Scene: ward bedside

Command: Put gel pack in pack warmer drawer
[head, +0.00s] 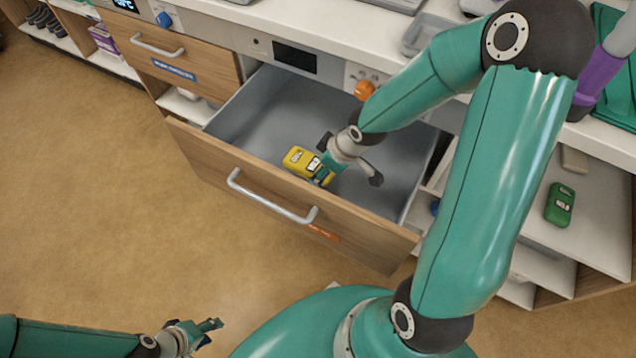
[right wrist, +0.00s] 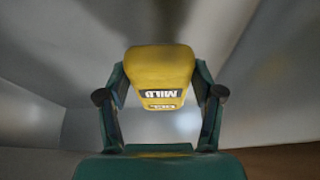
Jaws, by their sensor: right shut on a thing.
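A yellow gel pack (head: 297,159) with a dark printed label is inside the open wooden drawer (head: 240,183), low near its front wall. My right gripper (head: 325,170) reaches down into the drawer and is shut on this pack. In the right wrist view the pack (right wrist: 160,72) sits between both fingers, its label reading MILD upside down. Whether the pack touches the drawer floor is unclear. My left gripper (head: 203,333) is at the bottom left, outside the drawer, with nothing visible in it; its finger gap is too small to judge.
A green pack (head: 560,204) lies on the open shelf at the right. A closed drawer with a blue label (head: 173,68) is at the left. An orange knob (head: 364,90) and dark display (head: 295,59) are above the open drawer. Most of the drawer's grey inside is empty.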

